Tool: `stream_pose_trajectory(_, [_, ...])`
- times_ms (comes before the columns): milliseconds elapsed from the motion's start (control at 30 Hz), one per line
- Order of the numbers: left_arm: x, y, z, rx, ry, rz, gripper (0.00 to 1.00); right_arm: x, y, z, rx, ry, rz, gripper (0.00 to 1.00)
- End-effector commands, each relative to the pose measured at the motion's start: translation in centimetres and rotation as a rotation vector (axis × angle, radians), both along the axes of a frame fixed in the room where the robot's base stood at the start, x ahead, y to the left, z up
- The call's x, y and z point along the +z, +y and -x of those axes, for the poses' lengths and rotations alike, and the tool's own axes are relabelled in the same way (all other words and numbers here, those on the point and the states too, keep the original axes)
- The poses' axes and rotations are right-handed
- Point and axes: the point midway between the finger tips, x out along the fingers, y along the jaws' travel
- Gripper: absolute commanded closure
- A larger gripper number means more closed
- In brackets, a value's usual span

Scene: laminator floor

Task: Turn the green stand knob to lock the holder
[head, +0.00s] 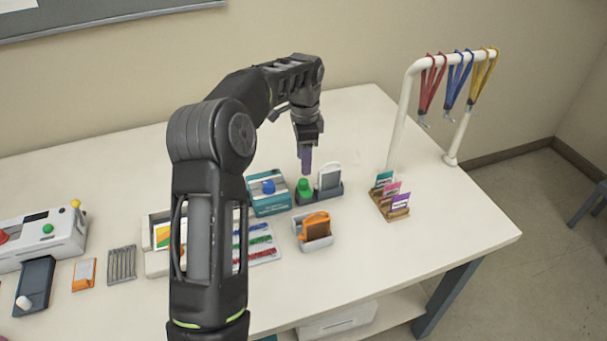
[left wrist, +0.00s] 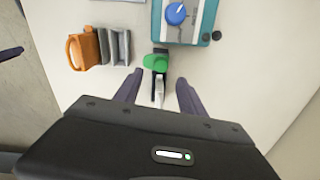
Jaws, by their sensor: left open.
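The green stand knob (head: 304,187) sits on the left end of a small dark stand (head: 322,196). A grey upright holder (head: 330,177) stands on the right end. My left gripper (head: 306,160) points straight down just above the knob. In the left wrist view, my left gripper (left wrist: 158,92) is open and empty, its two fingers apart. The knob (left wrist: 155,62) shows just beyond the fingertips, roughly in line with the gap. I cannot tell whether the fingers touch it. The wrist body hides part of the stand. I do not clearly see my right gripper.
A teal box with a blue knob (head: 269,188) stands close left of the stand. An orange item in a grey holder (head: 315,228) is in front. A wooden card rack (head: 391,205) and lanyard rail (head: 402,110) are to the right. The front right tabletop is clear.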

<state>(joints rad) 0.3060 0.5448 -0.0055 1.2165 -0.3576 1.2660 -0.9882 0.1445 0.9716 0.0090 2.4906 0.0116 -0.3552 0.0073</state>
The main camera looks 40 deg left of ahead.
Motion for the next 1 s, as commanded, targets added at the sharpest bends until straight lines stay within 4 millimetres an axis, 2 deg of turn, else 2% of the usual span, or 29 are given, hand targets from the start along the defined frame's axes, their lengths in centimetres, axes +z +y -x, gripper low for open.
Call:
stream_pose_trajectory(267, [-1.2,0.1,0.0,0.000,0.003,0.000,0.52,0.3,0.0,0.0,0.000,0.000,0.000,0.64])
stream_pose_trajectory(700, [-7.2,0.2,-0.1,0.001,0.002,-0.001,0.52,1.7,-0.2,0.0,0.000,0.006,0.004,0.64])
stream_pose_trajectory(1000, [-7.9,0.2,-0.1,0.001,0.001,-0.001,0.52,1.7,-0.2,0.0,-0.001,0.008,0.005,0.64])
